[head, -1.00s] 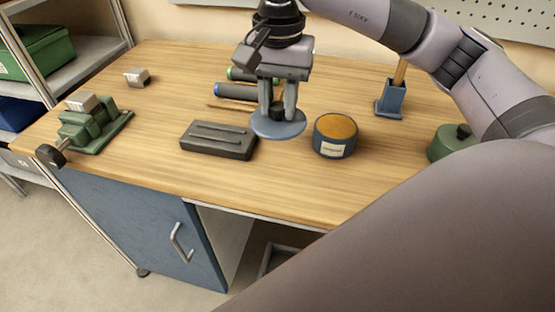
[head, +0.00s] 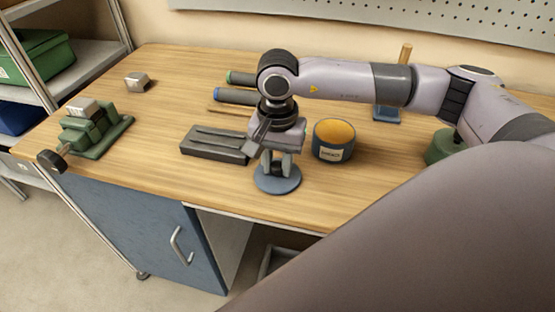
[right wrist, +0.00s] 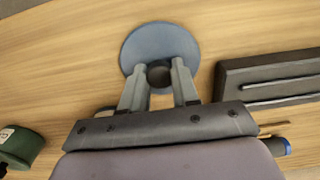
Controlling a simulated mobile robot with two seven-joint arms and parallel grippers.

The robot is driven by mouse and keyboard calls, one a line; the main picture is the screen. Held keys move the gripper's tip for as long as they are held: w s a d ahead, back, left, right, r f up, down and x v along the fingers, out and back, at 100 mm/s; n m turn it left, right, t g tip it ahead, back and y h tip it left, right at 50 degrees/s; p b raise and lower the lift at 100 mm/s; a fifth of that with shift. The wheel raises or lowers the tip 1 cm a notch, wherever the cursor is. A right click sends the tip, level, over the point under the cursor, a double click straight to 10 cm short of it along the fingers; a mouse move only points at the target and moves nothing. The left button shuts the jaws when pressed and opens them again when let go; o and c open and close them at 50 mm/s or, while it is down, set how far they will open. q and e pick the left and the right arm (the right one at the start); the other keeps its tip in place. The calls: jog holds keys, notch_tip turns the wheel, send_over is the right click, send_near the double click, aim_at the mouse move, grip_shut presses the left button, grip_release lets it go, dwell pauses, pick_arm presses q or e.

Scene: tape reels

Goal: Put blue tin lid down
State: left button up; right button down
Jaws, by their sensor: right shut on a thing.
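The blue tin lid (head: 278,184) is a flat blue disc with a dark knob, at the front of the wooden table. It also shows in the right wrist view (right wrist: 152,46). My right gripper (head: 276,170) is above the lid, shut on its dark knob (right wrist: 159,74). The lid looks level and at or just above the tabletop; I cannot tell if it touches. The open blue tin (head: 334,147), with orange contents and a pale label, stands behind and right of the lid. My left gripper is not in view.
A dark grooved block (head: 215,145) lies just left of the gripper. A green vise (head: 90,130) and a small metal block (head: 137,81) are at the left. Markers (head: 238,96) lie behind. A blue holder (head: 386,114) and a green object (head: 440,150) stand at the right.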

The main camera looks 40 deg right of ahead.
aim_at(278, 165)
jog(key=shift+f, duration=0.15)
jog(key=c, duration=0.8)
grip_release()
jog(key=shift+c, duration=0.2)
notch_tip(278, 165, up, 12)
jog(key=b, duration=0.1)
jog(key=shift+r, duration=0.2)
